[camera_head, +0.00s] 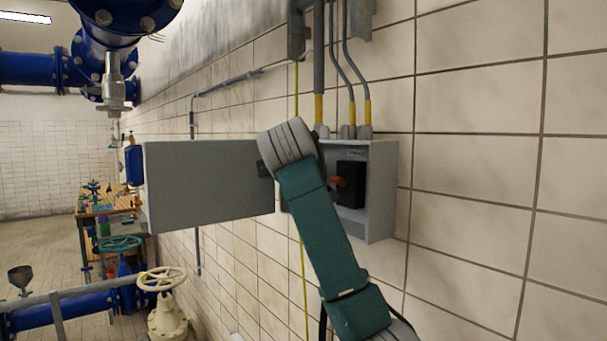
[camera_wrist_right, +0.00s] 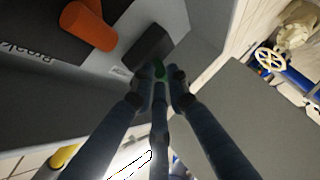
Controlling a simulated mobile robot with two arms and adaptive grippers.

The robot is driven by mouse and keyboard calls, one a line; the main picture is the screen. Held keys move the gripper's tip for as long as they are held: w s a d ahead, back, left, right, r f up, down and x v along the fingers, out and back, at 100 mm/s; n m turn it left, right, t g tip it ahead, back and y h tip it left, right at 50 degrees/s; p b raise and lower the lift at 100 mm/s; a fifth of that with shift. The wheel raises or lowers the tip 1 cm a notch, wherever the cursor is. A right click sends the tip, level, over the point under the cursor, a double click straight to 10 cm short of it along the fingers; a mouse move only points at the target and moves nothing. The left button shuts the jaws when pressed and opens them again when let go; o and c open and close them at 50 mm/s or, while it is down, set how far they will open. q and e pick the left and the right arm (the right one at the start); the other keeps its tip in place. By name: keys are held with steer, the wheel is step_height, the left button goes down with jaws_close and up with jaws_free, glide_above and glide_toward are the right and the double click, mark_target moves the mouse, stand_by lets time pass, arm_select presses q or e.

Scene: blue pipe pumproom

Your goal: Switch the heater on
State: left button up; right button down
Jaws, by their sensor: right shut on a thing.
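A grey wall box (camera_head: 382,190) hangs on the tiled wall with its door (camera_head: 208,185) swung open to the left. Inside is a black switch (camera_head: 351,180) with an orange handle (camera_head: 338,181); the handle also shows large at the upper left of the right wrist view (camera_wrist_right: 88,25). What that is cannot be told. In the head view my right arm hides the fingertips. My left gripper is out of view.
Conduits with yellow ends (camera_head: 319,108) enter the box top. Blue pipes (camera_head: 110,20) run at the upper left. A cream valve wheel (camera_head: 162,279) and a workbench (camera_head: 108,205) stand at the left. The wall right of the box is clear.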

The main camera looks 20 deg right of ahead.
steer(key=shift+d+f, duration=0.1)
steer(key=shift+f, duration=0.2)
stand_by(0.6)
steer(key=c, duration=1.8)
jaws_free()
steer(key=shift+r, duration=0.15)
steer(key=shift+s+r, duration=0.1)
steer(key=v, duration=0.7)
steer(key=shift+s, duration=0.4)
